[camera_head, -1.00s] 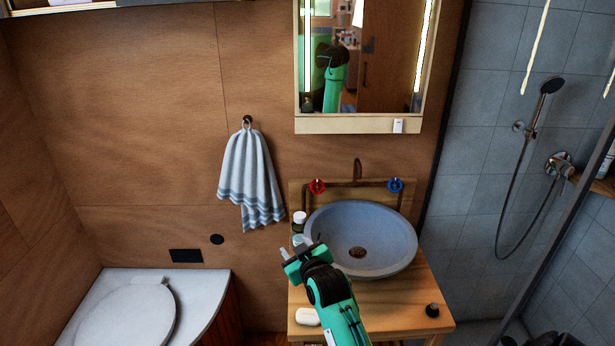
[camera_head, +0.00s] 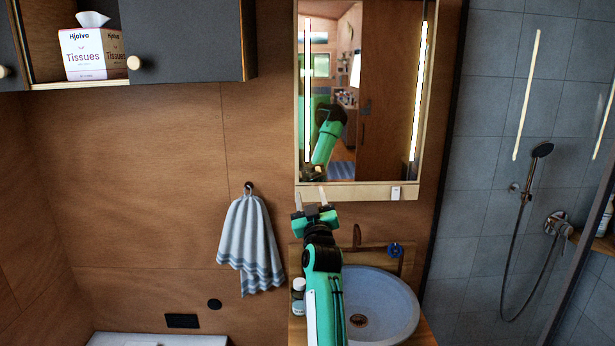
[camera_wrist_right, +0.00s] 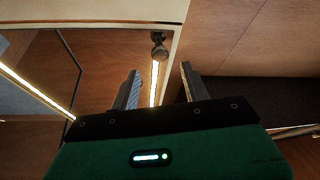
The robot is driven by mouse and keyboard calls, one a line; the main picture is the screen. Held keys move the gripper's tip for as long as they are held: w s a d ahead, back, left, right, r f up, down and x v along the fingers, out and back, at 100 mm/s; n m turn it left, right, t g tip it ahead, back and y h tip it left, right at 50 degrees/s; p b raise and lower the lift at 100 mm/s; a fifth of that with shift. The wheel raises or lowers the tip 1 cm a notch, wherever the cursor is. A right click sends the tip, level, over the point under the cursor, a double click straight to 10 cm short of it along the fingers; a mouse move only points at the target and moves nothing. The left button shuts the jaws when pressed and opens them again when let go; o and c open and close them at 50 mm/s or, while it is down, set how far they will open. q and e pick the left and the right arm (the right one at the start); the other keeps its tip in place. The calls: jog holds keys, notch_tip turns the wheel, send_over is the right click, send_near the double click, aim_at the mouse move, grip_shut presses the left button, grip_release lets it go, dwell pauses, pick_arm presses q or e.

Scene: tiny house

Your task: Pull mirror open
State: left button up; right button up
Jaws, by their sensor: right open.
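The mirror (camera_head: 375,110) hangs on the wooden wall in a pale wood frame, with lit strips along both sides. It looks closed and reflects my green arm. It also shows in the right wrist view (camera_wrist_right: 105,60). My right gripper (camera_head: 311,193) is open and empty, pointing up at the lower left corner of the mirror frame. Its fingers also show in the right wrist view (camera_wrist_right: 158,88), apart from the knob. My left gripper is not in view.
Below are a round grey basin (camera_head: 385,295) and a tap. A striped towel (camera_head: 251,245) hangs to the left. A dark cabinet (camera_head: 185,45) with a tissue box (camera_head: 92,54) is at the upper left. A tiled shower (camera_head: 510,120) is at the right.

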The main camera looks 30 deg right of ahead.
aim_at(307, 179)
jog(key=p+x, duration=0.2)
jog(key=x, duration=0.4)
jog(key=shift+w+d+r, duration=0.1)
jog(key=shift+w+d, duration=0.1)
jog(key=shift+w, duration=0.15)
grip_shut()
